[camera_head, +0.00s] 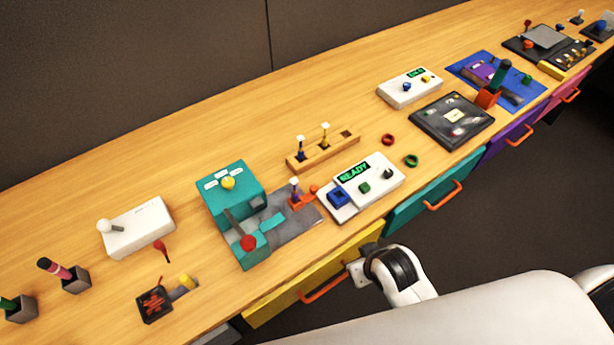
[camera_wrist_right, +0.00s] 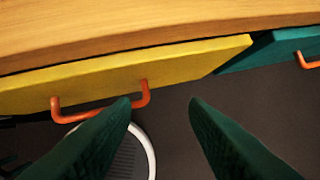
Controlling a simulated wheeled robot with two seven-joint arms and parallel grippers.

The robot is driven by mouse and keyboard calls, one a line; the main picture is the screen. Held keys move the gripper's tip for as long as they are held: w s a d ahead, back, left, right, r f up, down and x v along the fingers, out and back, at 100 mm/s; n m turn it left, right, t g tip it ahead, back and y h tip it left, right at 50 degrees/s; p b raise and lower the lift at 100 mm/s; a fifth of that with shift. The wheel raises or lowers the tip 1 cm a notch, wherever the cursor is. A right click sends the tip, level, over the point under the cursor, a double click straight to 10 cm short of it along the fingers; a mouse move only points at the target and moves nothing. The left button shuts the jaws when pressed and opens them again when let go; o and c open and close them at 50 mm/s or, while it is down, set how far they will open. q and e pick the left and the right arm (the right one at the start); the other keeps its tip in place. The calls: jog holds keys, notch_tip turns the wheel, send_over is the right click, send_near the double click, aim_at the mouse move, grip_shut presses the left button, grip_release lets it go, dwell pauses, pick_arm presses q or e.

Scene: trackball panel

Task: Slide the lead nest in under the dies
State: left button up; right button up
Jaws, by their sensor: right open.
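The teal press (camera_head: 230,197), which has a yellow knob on top and a red-balled lever, stands on the bench. A grey plate (camera_head: 292,226) extends from its right side. An orange piece (camera_head: 302,200), which looks like the lead nest, sits at the plate's right end, outside the press. A white-topped blue lead (camera_head: 294,188) stands upright at it. The dies cannot be made out clearly. My right gripper (camera_wrist_right: 160,104) is open and empty in front of the yellow drawer, with the drawer's orange handle to its left. My left gripper is not in view.
The yellow drawer (camera_head: 290,292) and its orange handle (camera_head: 322,290) are below the bench edge. A white READY box (camera_head: 385,172) stands right of the plate. A wooden rack (camera_head: 335,151) with two more leads is behind. A white switch box (camera_head: 140,230) stands left.

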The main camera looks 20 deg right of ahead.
jog(key=w+r+t, duration=0.2)
jog(key=w, duration=0.2)
jog(key=w+a+r+t, duration=0.1)
jog(key=w+r+t, duration=0.1)
jog(key=w+r, duration=0.1)
jog(key=w+r+t, duration=0.1)
jog(key=w+r, duration=0.1)
jog(key=w, duration=0.3)
jog(key=shift+w+a+r+t, duration=0.25)
jog(key=shift+r+t, duration=0.05)
jog(key=shift+t, duration=0.1)
jog(key=w+a+r+n+t+y, duration=0.2)
jog(key=w+a+r+t+y, duration=0.25)
jog(key=r, duration=0.35)
jog(key=w+a+r+n+t+y, duration=0.3)
jog(key=w+a+r, duration=0.2)
jog(key=r, duration=0.4)
jog(key=a+r+n+g+y, duration=0.2)
jog(key=a+n+y, duration=0.1)
jog(key=y, duration=0.2)
jog(key=n+g+h, duration=0.8)
jog(key=g, duration=0.8)
send_near(315, 188)
jog(key=p+x, duration=0.2)
jog(key=x, duration=0.4)
jog(key=shift+a+f, duration=0.15)
jog(key=shift+f, duration=0.2)
jog(key=shift+a+f, duration=0.25)
jog(key=shift+f, duration=0.45)
